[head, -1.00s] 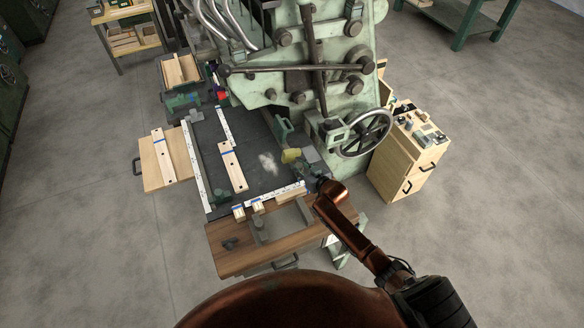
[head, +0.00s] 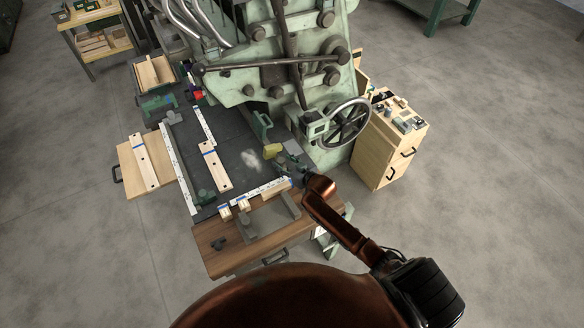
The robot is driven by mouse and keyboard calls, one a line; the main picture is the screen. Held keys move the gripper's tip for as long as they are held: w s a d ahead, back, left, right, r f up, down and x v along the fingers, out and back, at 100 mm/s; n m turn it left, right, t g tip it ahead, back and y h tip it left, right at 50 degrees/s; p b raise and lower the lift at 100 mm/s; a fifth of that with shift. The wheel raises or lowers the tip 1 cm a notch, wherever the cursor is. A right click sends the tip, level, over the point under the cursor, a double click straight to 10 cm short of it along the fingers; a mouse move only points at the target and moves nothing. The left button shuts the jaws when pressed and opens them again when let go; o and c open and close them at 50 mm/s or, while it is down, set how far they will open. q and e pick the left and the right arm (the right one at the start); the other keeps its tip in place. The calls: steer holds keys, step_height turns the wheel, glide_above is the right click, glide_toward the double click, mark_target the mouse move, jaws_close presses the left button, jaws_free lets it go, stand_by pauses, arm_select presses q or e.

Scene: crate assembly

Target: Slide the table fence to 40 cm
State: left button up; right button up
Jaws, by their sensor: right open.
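The dark machine table (head: 232,150) stands in front of the green machine. A long pale bar with scale marks (head: 177,160) runs along its left side and may be the fence, but I cannot tell for sure. A second marked strip (head: 204,126) lies near the middle, and a marked scale (head: 258,191) runs along the front edge. The scale readings are too small to read. My right gripper (head: 288,163) is open at the table's front right corner, close to the right end of the front scale and a yellow piece (head: 272,151). Contact is unclear. My left gripper is out of view.
A drilled wooden strip (head: 214,166) lies on the table. A wooden front shelf (head: 215,257) holds small blocks and a grey frame. A wooden side board (head: 129,167) sticks out left. A handwheel (head: 348,124) and wooden cabinet (head: 375,157) stand right.

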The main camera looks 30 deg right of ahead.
steer(key=v, duration=1)
